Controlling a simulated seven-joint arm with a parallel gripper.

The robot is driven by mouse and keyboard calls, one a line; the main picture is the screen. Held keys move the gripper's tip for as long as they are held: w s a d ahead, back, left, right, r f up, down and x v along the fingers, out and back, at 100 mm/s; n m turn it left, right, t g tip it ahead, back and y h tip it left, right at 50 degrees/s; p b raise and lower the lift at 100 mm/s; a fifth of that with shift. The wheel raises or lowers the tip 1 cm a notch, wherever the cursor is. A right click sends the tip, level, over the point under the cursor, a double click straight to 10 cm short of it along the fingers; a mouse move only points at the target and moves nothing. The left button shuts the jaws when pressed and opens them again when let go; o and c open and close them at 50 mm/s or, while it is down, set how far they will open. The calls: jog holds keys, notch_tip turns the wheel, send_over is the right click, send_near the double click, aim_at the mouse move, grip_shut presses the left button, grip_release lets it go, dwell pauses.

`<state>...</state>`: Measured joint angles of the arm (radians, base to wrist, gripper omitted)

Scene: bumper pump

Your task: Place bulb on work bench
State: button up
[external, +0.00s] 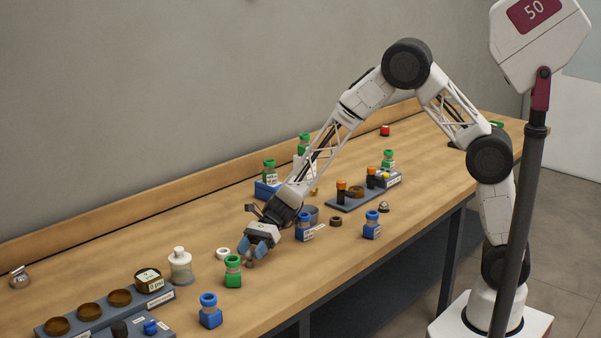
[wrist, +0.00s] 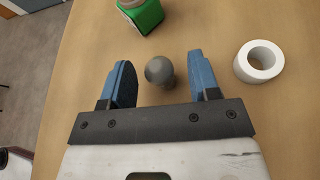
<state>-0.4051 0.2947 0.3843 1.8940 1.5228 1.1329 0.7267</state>
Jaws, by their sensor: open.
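The bulb (wrist: 159,71) is a small grey, rounded piece between the two blue fingers of my gripper (wrist: 160,82) in the wrist view. There is a visible gap on both sides, so the fingers do not touch it. My gripper is open and points down low over the wooden work bench (external: 395,205). In the external view my gripper (external: 254,250) is near the front middle of the bench, and the bulb (external: 250,262) shows small and dark just below the fingertips. It appears to rest on the bench top.
A green-capped bottle (external: 233,272) is close to my gripper, as is a white ring (wrist: 261,61). A white pump bottle (external: 180,266) stands to the left. Blue-capped bottles (external: 210,311) and (external: 372,225) stand near the front edge. A tray of amber discs (external: 105,306) lies at left.

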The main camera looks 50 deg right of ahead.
jog(key=v, duration=0.8)
jog(key=shift+d+r, duration=0.1)
jog(key=shift+d, duration=0.05)
dwell(0.5)
jog(key=shift+d+r, duration=0.2)
jog(key=s+d+r+n+t+h, duration=0.1)
jog(key=s+d+r+n+h, duration=0.3)
jog(key=s+d, duration=0.7)
jog(key=s+d+r+n+t+h, duration=0.2)
jog(key=s+d+r+n+h, duration=0.3)
jog(key=s+d, duration=0.7)
jog(key=s+d+r+n+t+h, duration=0.2)
jog(key=s+d+r+n+h, duration=0.2)
jog(key=s+d+r+n, duration=0.3)
jog(key=s+d+r, duration=0.3)
jog(key=s+d, duration=0.2)
jog(key=d, duration=0.2)
jog(key=shift+s+n+h, duration=0.2)
jog(key=shift+n+h, duration=0.1)
jog(key=shift+n, duration=0.1)
